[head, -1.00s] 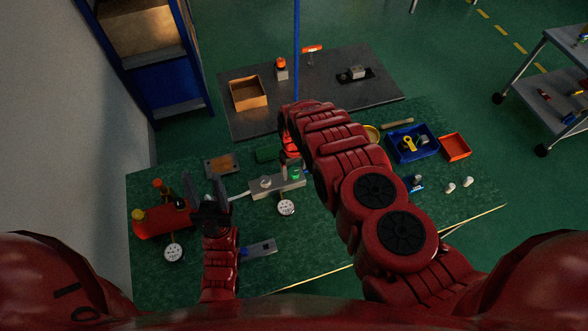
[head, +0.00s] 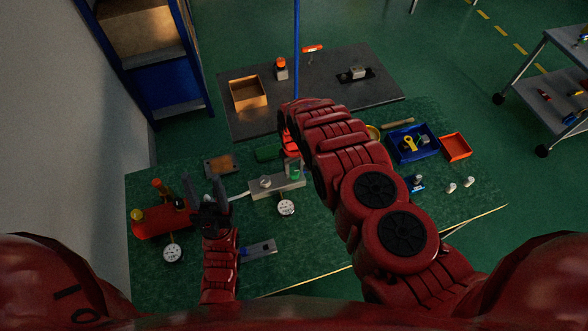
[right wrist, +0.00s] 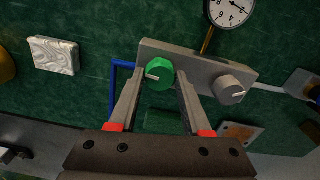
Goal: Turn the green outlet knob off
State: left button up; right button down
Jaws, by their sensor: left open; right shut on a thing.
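The green outlet knob (right wrist: 160,74) is on a grey block (right wrist: 198,69) in the right wrist view, its white mark pointing left. My right gripper (right wrist: 160,80) has its fingers on both sides of this knob and is shut on it. In the head view the right gripper (head: 292,160) comes down over the right end of the block (head: 270,190), and the knob is mostly hidden there. A grey knob (right wrist: 229,89) with a white mark sits beside the green one. My left gripper (head: 208,203) is open and empty, left of the block.
A dial gauge (head: 286,207) is in front of the block, and another (head: 173,253) is by a red unit (head: 160,222) at left. A blue tray (head: 413,143) and an orange tray (head: 455,147) stand at right. The front right of the green bench is mostly clear.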

jog(key=m+b, duration=0.1)
jog(key=m, duration=0.1)
jog(key=shift+f+m+b, duration=0.2)
jog(key=shift+m+b, duration=0.1)
jog(key=shift+b, duration=0.05)
jog(key=shift+m+b, duration=0.45)
jog(key=shift+m, duration=0.35)
jog(key=m+b, duration=0.1)
jog(key=m, duration=0.2)
jog(key=shift+r+m, duration=0.1)
jog(key=shift+m, duration=0.3)
jog(key=m, duration=0.3)
jog(key=shift+m, duration=0.3)
jog(key=m, duration=0.5)
jog(key=shift+a+r, duration=0.1)
jog(key=shift+c, duration=1.8)
grip_release()
